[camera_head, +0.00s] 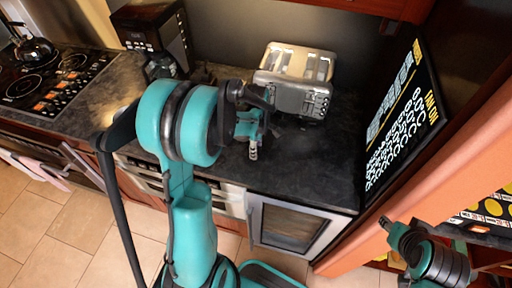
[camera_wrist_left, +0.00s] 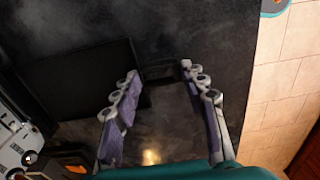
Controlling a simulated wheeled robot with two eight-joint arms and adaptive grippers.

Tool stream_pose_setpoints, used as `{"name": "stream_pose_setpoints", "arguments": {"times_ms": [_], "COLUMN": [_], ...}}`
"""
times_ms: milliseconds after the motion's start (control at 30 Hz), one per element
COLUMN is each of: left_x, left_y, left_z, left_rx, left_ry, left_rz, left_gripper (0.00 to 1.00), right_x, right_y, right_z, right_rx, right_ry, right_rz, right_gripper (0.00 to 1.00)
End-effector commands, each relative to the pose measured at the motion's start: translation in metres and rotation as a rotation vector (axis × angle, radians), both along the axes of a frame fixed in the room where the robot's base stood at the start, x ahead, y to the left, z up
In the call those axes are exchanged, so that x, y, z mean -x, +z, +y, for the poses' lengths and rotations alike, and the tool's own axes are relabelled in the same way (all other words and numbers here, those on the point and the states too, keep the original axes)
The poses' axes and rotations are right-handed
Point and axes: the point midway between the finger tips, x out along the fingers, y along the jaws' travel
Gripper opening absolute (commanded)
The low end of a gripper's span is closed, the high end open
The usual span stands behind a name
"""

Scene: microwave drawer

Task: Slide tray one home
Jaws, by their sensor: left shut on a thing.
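My left gripper (camera_head: 253,152) is over the dark counter in the head view, in front of and left of the silver toaster. In the left wrist view its two fingers (camera_wrist_left: 160,75) stand apart, with a small dark piece (camera_wrist_left: 160,73) between their tips. The gripper is shut on that piece, which is too dark to name. No tray can be made out for certain in either view. A drawer-like unit with a glass front (camera_head: 290,228) is set under the counter. My right arm (camera_head: 440,260) shows at the lower right; its gripper's state is unclear.
The toaster (camera_head: 295,78) stands at the back of the counter (camera_head: 300,165). A coffee maker (camera_head: 152,35) and a hob with a kettle (camera_head: 33,48) are to the left. A black panel with white markings (camera_head: 405,125) bounds the right. The counter's front right is clear.

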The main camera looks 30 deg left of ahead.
Motion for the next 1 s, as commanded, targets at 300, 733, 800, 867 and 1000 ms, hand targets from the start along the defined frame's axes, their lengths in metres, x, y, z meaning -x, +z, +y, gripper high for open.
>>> {"name": "stream_pose_setpoints", "arguments": {"times_ms": [300,733,800,867,1000], "left_x": [-0.002,-0.011,-0.013,-0.016,-0.021], "left_y": [0.000,0.000,0.000,0.000,0.000], "left_z": [0.000,0.003,0.003,0.004,0.005], "left_rx": [0.000,0.000,0.000,0.000,0.000], "left_ry": [0.000,0.000,0.000,0.000,0.000], "left_rz": [0.000,0.000,0.000,0.000,0.000], "left_gripper": [0.00,0.00,0.00,0.00,0.00], "right_x": [0.000,0.000,0.000,0.000,0.000], "right_y": [-0.002,-0.003,-0.004,-0.004,-0.004], "right_z": [0.000,0.000,0.000,0.000,0.000], "right_rx": [0.000,0.000,0.000,0.000,0.000], "right_ry": [0.000,0.000,0.000,0.000,0.000], "right_rz": [0.000,0.000,0.000,0.000,0.000], "right_gripper": [0.40,0.40,0.40,0.40,0.40]}}
